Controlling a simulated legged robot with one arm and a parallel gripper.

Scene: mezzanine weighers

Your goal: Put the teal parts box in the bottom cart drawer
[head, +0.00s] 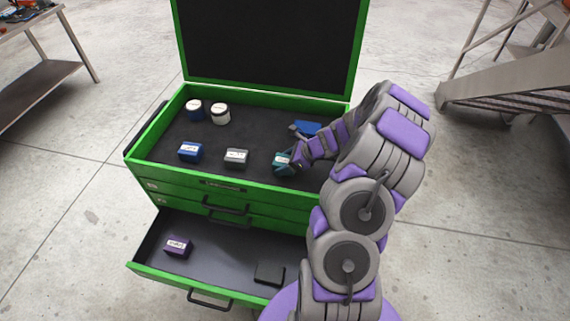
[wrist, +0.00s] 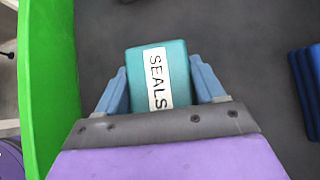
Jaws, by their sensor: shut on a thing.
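The teal parts box (head: 282,161) is in the top tray of the green cart (head: 150,177), near its front right. In the wrist view the teal box (wrist: 176,62) has a white label reading SEALS. My gripper (wrist: 166,88) is shut on it, with a blue-grey finger on each side. My gripper (head: 289,163) reaches in from the right in the head view. The bottom cart drawer (head: 215,255) is pulled open. It holds a purple box (head: 178,246) at left and a dark flat item (head: 269,273) at right. My arm hides the drawer's right end.
The top tray also holds a blue box (head: 190,151), a grey box (head: 236,157), two white-lidded jars (head: 194,108) (head: 219,113) and a blue item (head: 307,128) behind my gripper. The raised lid (head: 270,45) stands at the back. The drawer's middle is clear.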

